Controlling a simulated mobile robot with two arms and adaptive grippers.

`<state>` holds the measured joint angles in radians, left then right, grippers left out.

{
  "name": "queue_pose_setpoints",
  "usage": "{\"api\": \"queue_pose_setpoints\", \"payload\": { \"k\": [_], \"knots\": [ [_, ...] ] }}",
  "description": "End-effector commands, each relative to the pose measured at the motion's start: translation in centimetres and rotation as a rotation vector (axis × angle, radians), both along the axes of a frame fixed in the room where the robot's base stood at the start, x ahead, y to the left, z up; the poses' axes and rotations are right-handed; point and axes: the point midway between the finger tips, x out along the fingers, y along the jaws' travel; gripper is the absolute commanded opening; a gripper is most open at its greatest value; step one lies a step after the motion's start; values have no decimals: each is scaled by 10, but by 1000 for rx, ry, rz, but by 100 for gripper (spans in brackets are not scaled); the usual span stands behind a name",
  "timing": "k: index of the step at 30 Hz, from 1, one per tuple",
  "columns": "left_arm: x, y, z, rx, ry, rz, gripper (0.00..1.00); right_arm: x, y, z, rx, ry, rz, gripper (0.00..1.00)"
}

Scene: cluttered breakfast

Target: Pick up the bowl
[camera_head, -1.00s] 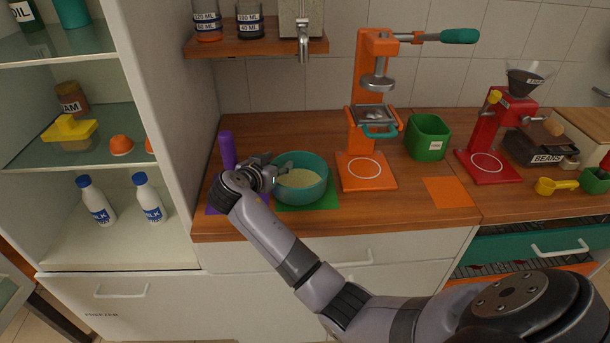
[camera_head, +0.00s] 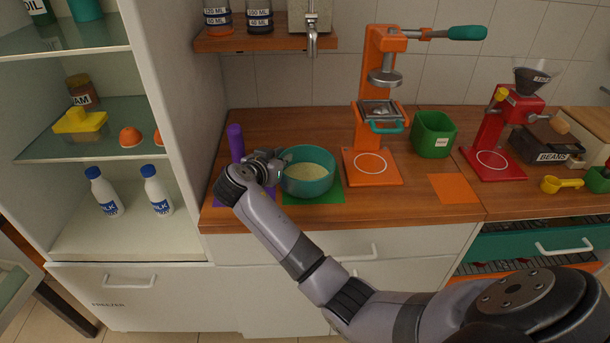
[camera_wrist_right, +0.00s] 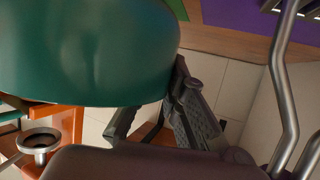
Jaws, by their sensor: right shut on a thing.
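The teal bowl (camera_head: 307,180) stands over the green mat (camera_head: 327,196) on the wooden counter, with a pale yellow filling inside. I cannot tell whether it rests on the mat or is slightly raised. My right gripper (camera_head: 283,160) reaches it from the left and is shut on its left rim. In the right wrist view the bowl's teal wall (camera_wrist_right: 90,55) fills the upper left, and the dark gripper fingers (camera_wrist_right: 150,115) are at its edge. My left gripper is not in view.
A purple cylinder (camera_head: 236,142) stands just behind the gripper, near the cabinet wall. The orange press (camera_head: 372,165) stands close to the bowl's right. A green container (camera_head: 433,135) and red grinder (camera_head: 497,150) stand farther right. An orange mat (camera_head: 453,188) lies bare.

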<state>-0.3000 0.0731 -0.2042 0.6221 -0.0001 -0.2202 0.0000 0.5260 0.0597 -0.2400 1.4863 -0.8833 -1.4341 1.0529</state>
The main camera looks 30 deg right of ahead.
Motion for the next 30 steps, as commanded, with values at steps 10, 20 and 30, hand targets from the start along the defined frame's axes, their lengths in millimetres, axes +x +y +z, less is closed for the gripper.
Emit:
{"api": "queue_pose_setpoints", "payload": {
  "k": [10,20,30],
  "knots": [
    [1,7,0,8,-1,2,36,0,0,0,1,-2,1,0],
    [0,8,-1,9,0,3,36,1,0,13,2,-5,0,0],
    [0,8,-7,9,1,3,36,1,1,81,3,-10,1,0]
  ]
}}
